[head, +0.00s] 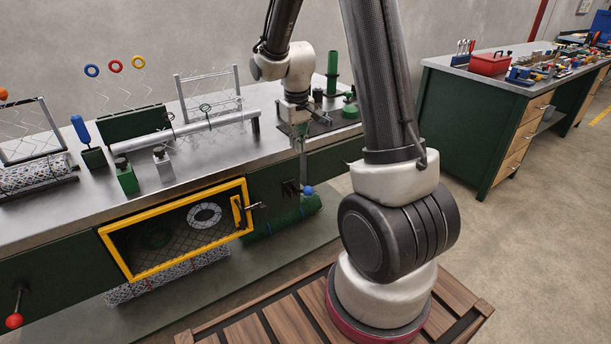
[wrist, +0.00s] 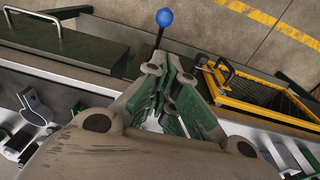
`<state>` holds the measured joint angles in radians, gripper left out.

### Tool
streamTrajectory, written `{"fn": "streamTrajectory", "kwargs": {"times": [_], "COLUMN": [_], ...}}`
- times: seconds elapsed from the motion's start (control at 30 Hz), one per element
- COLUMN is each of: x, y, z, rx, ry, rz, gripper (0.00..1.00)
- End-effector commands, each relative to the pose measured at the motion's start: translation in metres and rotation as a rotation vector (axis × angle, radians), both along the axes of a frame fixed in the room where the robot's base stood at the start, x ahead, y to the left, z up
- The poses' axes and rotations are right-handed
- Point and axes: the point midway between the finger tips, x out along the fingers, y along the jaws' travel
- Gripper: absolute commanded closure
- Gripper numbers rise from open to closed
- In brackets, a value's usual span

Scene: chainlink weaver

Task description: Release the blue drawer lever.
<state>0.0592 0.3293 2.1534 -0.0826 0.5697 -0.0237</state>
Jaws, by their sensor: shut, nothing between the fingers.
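The blue drawer lever has a round blue knob (head: 308,190) on a thin rod, at the front of the green bench, right of the yellow-framed door. In the wrist view the blue knob (wrist: 165,18) is at top centre, beyond my fingertips, its rod running back toward them. My gripper (head: 302,157) points down at the bench's front edge, just above the knob. In the wrist view my gripper (wrist: 167,72) is shut and empty, its fingertips close to the rod. I cannot tell whether they touch it. The rod's base is partly hidden by the fingers.
The yellow-framed mesh door (head: 170,232) with a black latch is left of the lever. A red-knobbed lever (head: 14,321) is at far left. Wire-work fixtures, green blocks and a long roller (head: 165,134) stand on the bench. A green mesh roll (head: 285,215) lies below. Floor is open at right.

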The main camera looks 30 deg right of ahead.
Motion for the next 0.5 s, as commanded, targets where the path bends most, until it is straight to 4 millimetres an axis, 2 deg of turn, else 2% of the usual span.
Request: {"fn": "streamTrajectory", "kwargs": {"times": [0.4, 0.5], "x": [0.006, -0.003], "y": [-0.004, -0.007], "z": [-0.087, -0.1], "rx": [0.001, 0.001], "ry": [0.005, 0.005], "rz": [0.0, 0.0], "gripper": [1.0, 1.0]}}
